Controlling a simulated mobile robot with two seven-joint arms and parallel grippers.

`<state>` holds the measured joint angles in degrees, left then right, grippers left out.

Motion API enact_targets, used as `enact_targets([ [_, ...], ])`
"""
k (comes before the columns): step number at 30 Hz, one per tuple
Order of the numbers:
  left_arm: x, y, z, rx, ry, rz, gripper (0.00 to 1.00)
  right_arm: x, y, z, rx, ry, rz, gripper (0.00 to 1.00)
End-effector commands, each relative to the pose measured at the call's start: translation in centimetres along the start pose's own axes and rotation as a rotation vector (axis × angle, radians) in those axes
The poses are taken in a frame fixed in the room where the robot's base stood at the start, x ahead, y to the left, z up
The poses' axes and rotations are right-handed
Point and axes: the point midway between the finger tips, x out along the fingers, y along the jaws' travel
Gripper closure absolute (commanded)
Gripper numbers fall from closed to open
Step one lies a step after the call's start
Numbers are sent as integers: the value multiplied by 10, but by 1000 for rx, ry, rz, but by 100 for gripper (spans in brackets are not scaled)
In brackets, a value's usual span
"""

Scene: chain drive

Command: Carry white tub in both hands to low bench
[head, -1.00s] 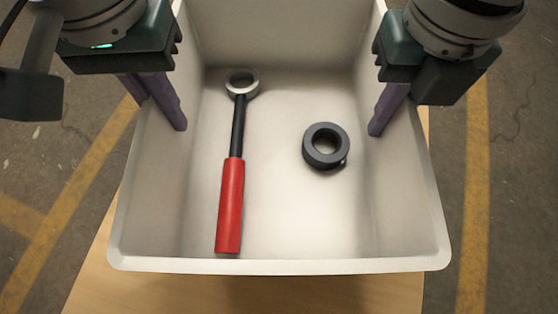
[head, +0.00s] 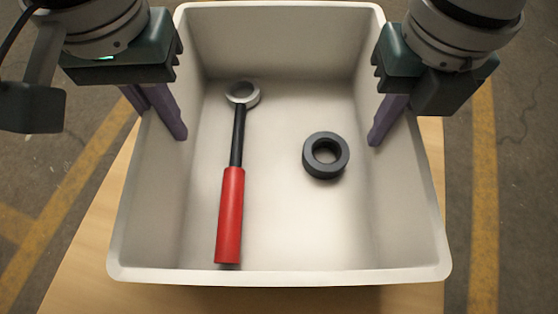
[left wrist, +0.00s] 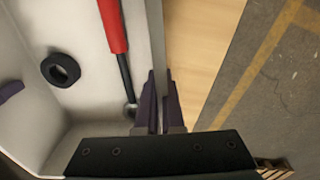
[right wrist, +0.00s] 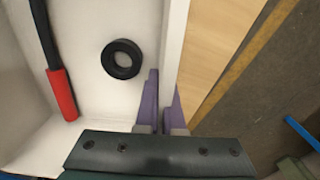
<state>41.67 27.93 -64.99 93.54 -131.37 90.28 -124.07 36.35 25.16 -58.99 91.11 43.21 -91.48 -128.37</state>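The white tub (head: 280,276) fills the middle of the head view, open side up. My left gripper (head: 160,112) straddles its left wall, one finger inside and one outside; in the left wrist view its fingers (left wrist: 160,100) close on the wall. My right gripper (head: 388,122) holds the right wall likewise, and its fingers (right wrist: 164,100) pinch the wall in the right wrist view. A wooden surface (head: 85,270) lies under the tub. I cannot tell whether the tub touches it or hangs above it.
Inside the tub lie a red-handled tool (head: 230,215) with a ring end and a dark grey ring (head: 311,168). Grey floor with yellow lines (head: 484,200) shows on both sides. A blue bar (right wrist: 302,132) lies at the right of the right wrist view.

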Motion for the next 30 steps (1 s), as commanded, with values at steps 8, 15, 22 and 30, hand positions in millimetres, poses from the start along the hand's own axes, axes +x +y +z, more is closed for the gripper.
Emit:
enact_targets([
  [8,1,-1,0,-1,0,-2,67,1,-1,0,1,0,-1,67],
  [15,0,0,0,0,0,-1,65,1,0,0,0,0,0,65],
  [22,-24,0,-2,1,5,1,65,1,0,0,0,0,0,65],
  [30,-84,0,-2,0,6,-1,65,1,0,0,0,0,0,65],
])
